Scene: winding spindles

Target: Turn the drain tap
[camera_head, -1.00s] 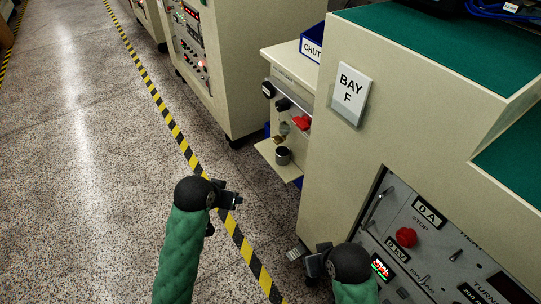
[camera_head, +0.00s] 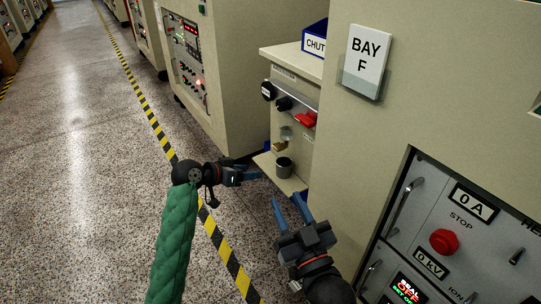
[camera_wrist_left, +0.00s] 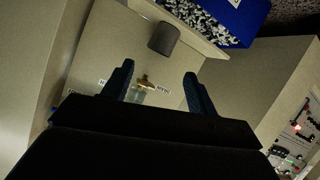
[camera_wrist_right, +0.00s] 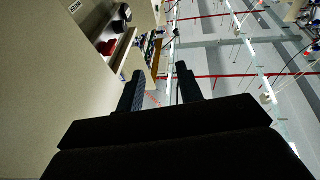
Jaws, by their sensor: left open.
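The drain tap (camera_head: 280,146) looks like a small brass fitting under a clear bowl (camera_head: 286,133) on the cream cabinet's side panel. In the left wrist view the brass tap (camera_wrist_left: 146,82) shows between my fingers, farther off, with a small label on each side. My left gripper (camera_head: 259,173) is open and empty, in front of and below the tap, apart from it. My right gripper (camera_head: 286,198) is open and empty, lower and to the right, beside the Bay F cabinet. A dark grey cup (camera_head: 284,167) stands on the shelf below the tap.
A red handle (camera_head: 306,119) and black knobs (camera_head: 284,103) sit above the tap. The shelf (camera_head: 265,160) juts out below. The Bay F cabinet (camera_head: 370,120) stands close on the right. A blue bin (camera_head: 313,38) is on top. Open floor (camera_head: 90,180) lies left.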

